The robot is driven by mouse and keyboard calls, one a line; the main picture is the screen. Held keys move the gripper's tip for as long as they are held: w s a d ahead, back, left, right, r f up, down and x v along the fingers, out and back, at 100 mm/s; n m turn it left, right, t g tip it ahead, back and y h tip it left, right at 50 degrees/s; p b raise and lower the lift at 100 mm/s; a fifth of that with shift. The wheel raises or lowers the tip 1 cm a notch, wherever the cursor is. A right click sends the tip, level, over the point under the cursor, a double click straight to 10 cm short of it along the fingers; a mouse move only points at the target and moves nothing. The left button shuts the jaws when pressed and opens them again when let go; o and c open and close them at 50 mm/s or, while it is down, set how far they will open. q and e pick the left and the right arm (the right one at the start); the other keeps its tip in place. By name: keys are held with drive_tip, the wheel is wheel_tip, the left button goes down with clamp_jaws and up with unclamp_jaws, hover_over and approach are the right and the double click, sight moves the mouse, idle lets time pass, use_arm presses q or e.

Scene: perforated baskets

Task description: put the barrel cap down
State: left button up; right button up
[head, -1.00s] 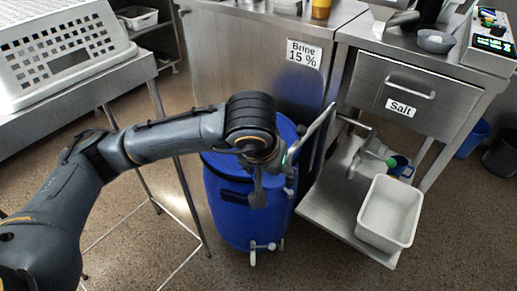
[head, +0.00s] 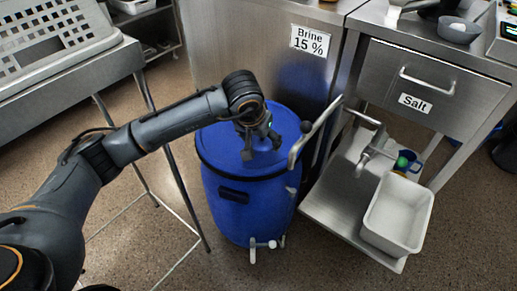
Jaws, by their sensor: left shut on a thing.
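The blue barrel (head: 222,190) stands upright on the floor in the middle of the head view, with a blue top (head: 215,140) and a small tap (head: 263,245) low at its front. My left gripper (head: 261,150) is over the barrel's top, pointing down, its fingers shut on the barrel cap. The cap itself is small and mostly hidden by the fingers, so I cannot tell whether it touches the barrel's top. My right gripper is not in view.
A steel table (head: 70,85) with a perforated basket (head: 50,40) stands at left. Behind is a steel cabinet labelled Brine 15 % (head: 310,40). At right, a bench with a Salt drawer (head: 430,85) has a low shelf holding a white tub (head: 398,212). A bent metal pipe (head: 310,135) is close beside the barrel.

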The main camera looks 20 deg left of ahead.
sight(259, 157)
use_arm(q)
drive_tip(key=shift+w+a+f, duration=0.35)
drive_tip(key=shift+w+f, duration=0.2)
drive_tip(key=shift+f, duration=0.25)
wheel_tip(259, 157, down, 3)
drive_tip(key=shift+w+a+f+b, duration=0.1)
drive_tip(key=shift+w+f+b, duration=0.1)
drive_tip(key=shift+b, duration=0.2)
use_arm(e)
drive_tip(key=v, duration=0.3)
use_arm(q)
drive_tip(key=shift+s, duration=0.1)
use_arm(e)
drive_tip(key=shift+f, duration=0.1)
use_arm(q)
drive_tip(key=shift+f, duration=0.1)
drive_tip(key=o, duration=1.1)
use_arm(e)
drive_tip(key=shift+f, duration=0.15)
